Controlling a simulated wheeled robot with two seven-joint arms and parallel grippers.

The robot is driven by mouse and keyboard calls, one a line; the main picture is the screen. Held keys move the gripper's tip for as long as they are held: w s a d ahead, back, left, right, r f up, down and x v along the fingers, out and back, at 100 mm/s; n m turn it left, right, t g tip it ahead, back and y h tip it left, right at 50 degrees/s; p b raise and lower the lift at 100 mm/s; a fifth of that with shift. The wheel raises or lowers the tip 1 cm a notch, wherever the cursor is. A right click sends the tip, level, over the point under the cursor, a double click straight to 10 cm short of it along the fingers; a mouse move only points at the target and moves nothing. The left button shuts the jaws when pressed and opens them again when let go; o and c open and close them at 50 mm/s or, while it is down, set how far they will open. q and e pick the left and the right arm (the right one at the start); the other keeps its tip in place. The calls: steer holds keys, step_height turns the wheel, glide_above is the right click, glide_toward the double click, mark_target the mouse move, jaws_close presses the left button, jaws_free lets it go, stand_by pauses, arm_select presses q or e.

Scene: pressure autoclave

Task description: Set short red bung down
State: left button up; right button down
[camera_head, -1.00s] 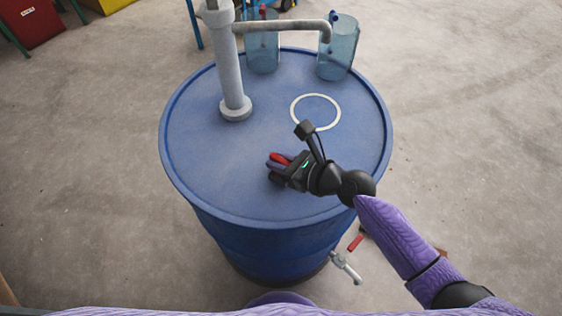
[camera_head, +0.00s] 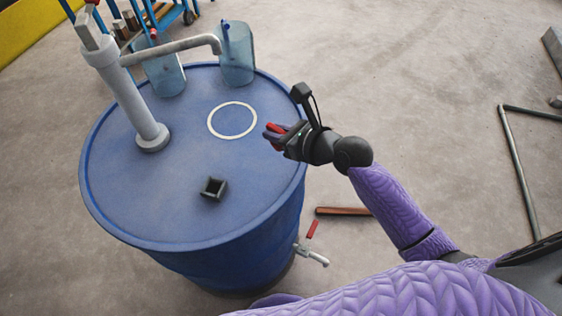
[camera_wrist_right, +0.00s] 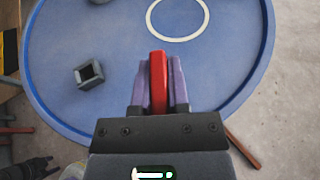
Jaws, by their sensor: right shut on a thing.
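The short red bung (camera_head: 275,129) is held between the fingers of my right gripper (camera_head: 272,134), over the right part of the blue drum lid (camera_head: 150,205). In the right wrist view the red bung (camera_wrist_right: 158,82) stands between the two purple fingers, which press it from both sides. A white ring (camera_head: 211,122) is marked on the lid, just left of the gripper in the head view. A small dark hollow square block (camera_head: 213,189) sits on the lid nearer me, apart from the gripper. A dark shape at the wrist view's lower left may be my left gripper (camera_wrist_right: 30,168); its fingers are unclear.
A grey pump pipe (camera_head: 125,95) rises from the lid at left, its spout reaching over the back. Two clear blue beakers (camera_head: 237,60) stand at the back edge. A tap (camera_head: 312,254) sticks out low on the drum.

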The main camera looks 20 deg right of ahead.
step_height(320, 180, down, 7)
steer(key=b, duration=0.3)
steer(key=shift+a+r, duration=0.1)
steer(key=shift+r, duration=0.05)
steer(key=c, duration=0.6)
jaws_free()
